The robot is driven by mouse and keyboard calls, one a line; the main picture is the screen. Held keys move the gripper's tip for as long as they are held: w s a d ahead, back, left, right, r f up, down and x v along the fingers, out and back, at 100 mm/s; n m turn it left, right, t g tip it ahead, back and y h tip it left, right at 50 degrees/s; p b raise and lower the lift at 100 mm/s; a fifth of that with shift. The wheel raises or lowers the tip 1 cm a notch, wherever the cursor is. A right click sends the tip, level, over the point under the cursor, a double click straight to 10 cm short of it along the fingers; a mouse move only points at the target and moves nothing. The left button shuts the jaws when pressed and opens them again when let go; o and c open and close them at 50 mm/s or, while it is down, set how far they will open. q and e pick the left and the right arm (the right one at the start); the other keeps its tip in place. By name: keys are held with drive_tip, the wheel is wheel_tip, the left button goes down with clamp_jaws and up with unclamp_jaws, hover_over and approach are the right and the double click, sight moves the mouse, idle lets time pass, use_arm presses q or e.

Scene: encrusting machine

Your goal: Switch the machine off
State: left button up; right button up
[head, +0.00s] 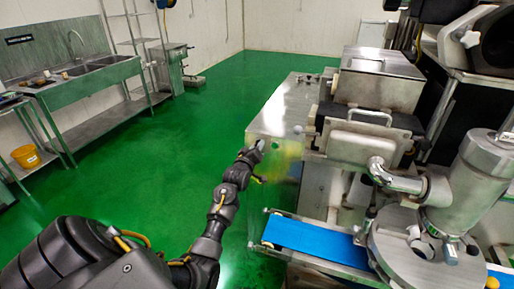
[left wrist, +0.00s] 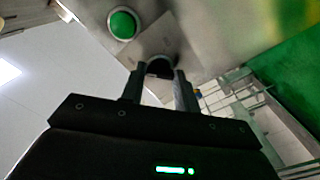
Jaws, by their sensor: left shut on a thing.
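The encrusting machine (head: 285,115) stands on the right in the head view, a steel body with a hopper on top. My left gripper (head: 257,147) is at the left side face of its steel cabinet. In the left wrist view, my left gripper (left wrist: 158,76) has its two fingers on either side of a dark knob (left wrist: 159,67) on a grey plate, and is shut on it. The knob's exact setting is hard to tell. A round green button (left wrist: 123,25) with a pale rim sits beside the plate. My right gripper is not in view.
A blue conveyor belt (head: 315,243) sticks out of the machine below and right of my left gripper. The green floor (head: 150,160) between is clear.

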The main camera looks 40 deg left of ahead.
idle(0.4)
use_arm(q)
drive_tip(key=o, duration=1)
drive_tip(key=shift+w, duration=0.1)
drive_tip(key=shift+b+v, duration=1.4)
drive_tip(key=shift+v, duration=4.05)
